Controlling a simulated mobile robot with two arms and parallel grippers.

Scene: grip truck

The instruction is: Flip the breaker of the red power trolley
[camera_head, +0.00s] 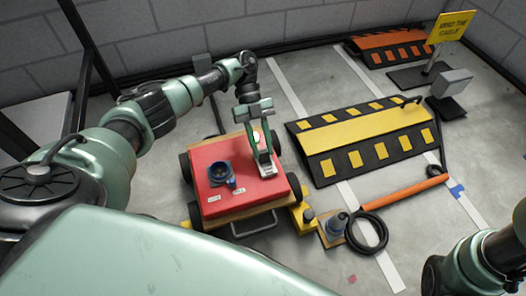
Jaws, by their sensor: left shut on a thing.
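The red power trolley (207,159) stands left of centre, with a red top on a wooden-coloured base, black wheels and a metal handle at its near side. A blue socket (222,172) and small white labels are on its top. My left gripper (265,168) reaches down from above onto the right part of the top. It is shut on the breaker (268,174), of which only a small pale part shows; the gripper hides the rest, so I cannot tell the lever's position. My right arm shows at the bottom right corner; its gripper is out of the picture.
A yellow-and-black cable ramp (361,142) lies right of the trolley. A blue-grey plug (337,223), a coiled black cable (367,232) and an orange tube (404,191) lie nearer. An orange ramp (392,47) and yellow sign (450,27) are at the back.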

